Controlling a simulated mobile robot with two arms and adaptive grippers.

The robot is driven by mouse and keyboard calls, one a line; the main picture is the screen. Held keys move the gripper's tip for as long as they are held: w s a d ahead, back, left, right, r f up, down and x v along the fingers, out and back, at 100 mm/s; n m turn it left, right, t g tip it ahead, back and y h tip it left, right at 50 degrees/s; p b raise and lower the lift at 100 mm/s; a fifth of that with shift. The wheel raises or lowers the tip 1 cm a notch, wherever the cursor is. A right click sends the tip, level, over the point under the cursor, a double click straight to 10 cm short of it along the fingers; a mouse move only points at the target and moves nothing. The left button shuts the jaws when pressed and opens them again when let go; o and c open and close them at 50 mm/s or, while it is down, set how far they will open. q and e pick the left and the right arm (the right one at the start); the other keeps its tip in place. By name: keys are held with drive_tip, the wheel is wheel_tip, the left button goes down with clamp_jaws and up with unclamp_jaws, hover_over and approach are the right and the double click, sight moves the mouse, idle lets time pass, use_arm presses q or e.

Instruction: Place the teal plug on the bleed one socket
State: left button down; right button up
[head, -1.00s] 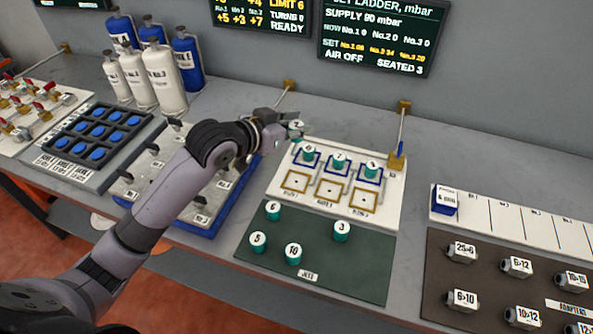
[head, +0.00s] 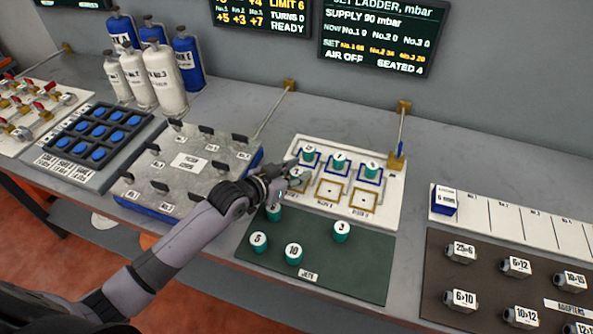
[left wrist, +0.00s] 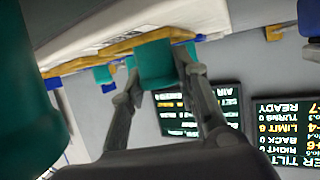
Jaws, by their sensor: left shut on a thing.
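My left gripper (head: 290,176) is shut on the teal plug (head: 297,173). The plug is over the leftmost gold-framed socket, the bleed one socket, on the white board (head: 396,206). In the left wrist view the fingertips (left wrist: 158,75) are on both sides of the teal plug (left wrist: 154,62), which is close against a gold frame (left wrist: 118,46). The gripper hides most of this socket in the head view, so I cannot tell how deep the plug sits. The middle (head: 330,190) and right (head: 365,197) gold sockets are empty.
Teal plugs stand in the blue-framed row behind, including one at the right (head: 372,169). More plugs, such as one marked 10 (head: 293,253), stand on the green mat (head: 350,275). The upper-right screen (head: 375,35) reads SEATED 4. Adapters (head: 516,266) lie to the right.

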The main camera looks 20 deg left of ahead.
sight(295, 173)
use_arm(q)
drive_tip(key=shift+f, duration=0.1)
drive_tip(key=c, duration=1.2)
unclamp_jaws()
drive_tip(key=shift+r, duration=0.2)
drive_tip(key=v, duration=0.6)
drive_tip(key=shift+s+a+f+b, duration=0.1)
drive_tip(key=shift+s+b, duration=0.1)
drive_tip(key=shift+b, duration=0.2)
drive_tip(key=shift+s+a+r, duration=0.2)
drive_tip(key=shift+s+r, duration=0.1)
drive_tip(key=shift+s, duration=0.2)
